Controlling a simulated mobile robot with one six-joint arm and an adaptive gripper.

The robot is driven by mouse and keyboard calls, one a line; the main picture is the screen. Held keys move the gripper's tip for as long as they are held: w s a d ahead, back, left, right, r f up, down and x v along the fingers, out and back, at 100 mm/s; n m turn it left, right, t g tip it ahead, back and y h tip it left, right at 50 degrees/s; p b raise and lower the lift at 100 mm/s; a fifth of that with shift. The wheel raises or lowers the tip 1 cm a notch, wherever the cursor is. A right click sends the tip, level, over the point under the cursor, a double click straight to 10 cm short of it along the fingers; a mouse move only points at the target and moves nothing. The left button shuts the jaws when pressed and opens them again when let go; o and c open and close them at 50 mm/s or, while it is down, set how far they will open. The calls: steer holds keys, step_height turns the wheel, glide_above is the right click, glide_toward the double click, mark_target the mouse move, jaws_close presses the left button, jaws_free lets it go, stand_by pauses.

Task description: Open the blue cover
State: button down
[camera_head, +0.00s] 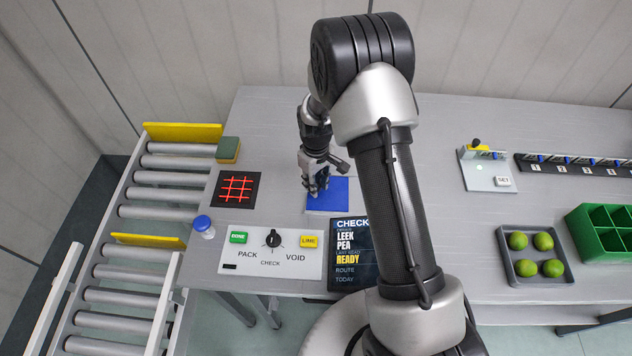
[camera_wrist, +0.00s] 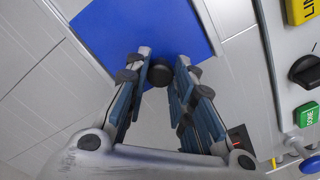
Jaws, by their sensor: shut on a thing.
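The blue cover (camera_head: 331,201) is a flat square panel on the table, left of my arm. It looks flat and closed in the head view. In the wrist view the blue cover (camera_wrist: 135,28) fills the top, with a round black knob (camera_wrist: 160,72) near its edge. My gripper (camera_head: 317,190) is over the cover, pointing down, and hides part of it. In the wrist view my gripper (camera_wrist: 160,75) has its fingertips on both sides of the knob, shut on it. What lies under the cover is hidden.
A white panel (camera_head: 285,262) with a knob and buttons and a dark display (camera_head: 350,270) lie in front of the cover. A red-lit grid pad (camera_head: 237,189) is to the left. A roller conveyor (camera_head: 165,180) borders the table. Limes in a tray (camera_head: 541,280) are at right.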

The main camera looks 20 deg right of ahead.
steer(key=s+d, duration=0.1)
steer(key=d, duration=0.2)
steer(key=s+d, duration=0.1)
steer(key=d, duration=0.3)
steer(key=s+d, duration=0.1)
steer(key=d, duration=0.2)
steer(key=shift+s+d, duration=0.2)
steer(key=shift+d, duration=0.2)
steer(key=c, duration=1.3)
jaws_free()
step_height(320, 180, up, 12)
steer(key=shift+r, duration=0.1)
